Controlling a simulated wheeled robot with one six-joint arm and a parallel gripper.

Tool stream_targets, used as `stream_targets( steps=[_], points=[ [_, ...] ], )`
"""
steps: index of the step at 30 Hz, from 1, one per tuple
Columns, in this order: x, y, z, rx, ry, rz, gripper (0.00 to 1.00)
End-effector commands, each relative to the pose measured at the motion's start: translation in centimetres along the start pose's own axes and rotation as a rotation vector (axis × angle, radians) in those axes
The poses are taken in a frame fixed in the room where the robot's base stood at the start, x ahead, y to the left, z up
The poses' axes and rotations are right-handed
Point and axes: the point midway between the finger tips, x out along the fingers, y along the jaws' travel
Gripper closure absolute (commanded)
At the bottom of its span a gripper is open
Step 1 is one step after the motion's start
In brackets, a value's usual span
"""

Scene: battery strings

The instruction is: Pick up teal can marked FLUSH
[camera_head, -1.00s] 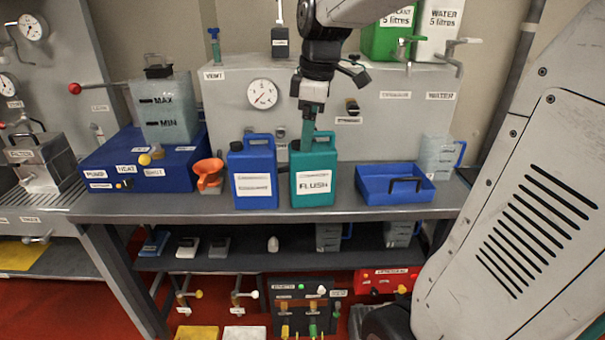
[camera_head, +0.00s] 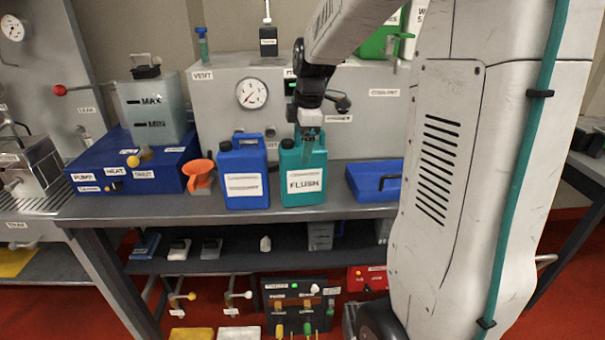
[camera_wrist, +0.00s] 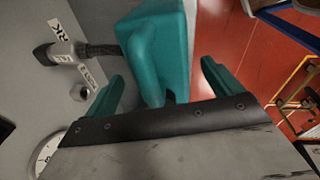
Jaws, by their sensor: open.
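The teal can marked FLUSH (camera_head: 304,178) stands upright on the bench, just right of a blue can. In the wrist view the teal can (camera_wrist: 160,50) fills the upper middle, with its handle reaching down between the fingers. My gripper (camera_head: 308,140) is directly above and in front of the can's top in the head view. In the wrist view my gripper (camera_wrist: 165,85) is open, its two teal fingers spread on either side of the handle. I cannot tell whether the fingers touch the can.
A blue can (camera_head: 243,178) stands close on the left, with an orange funnel (camera_head: 199,172) beyond it. A blue tray (camera_head: 372,183) lies to the right, partly hidden by my arm. A grey cabinet with a gauge (camera_head: 252,94) stands behind.

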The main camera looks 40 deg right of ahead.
Motion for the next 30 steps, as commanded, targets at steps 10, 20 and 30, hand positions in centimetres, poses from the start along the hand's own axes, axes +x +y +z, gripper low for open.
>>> stream_targets(
  steps=[10,20,30],
  points=[
    [0.0,0.0,0.0,0.0,0.0,0.0,0.54],
    [-0.2,0.1,0.0,0.0,0.0,0.004,0.71],
    [-2.2,0.4,-0.2,-0.001,0.0,0.005,0.83]
  ],
)
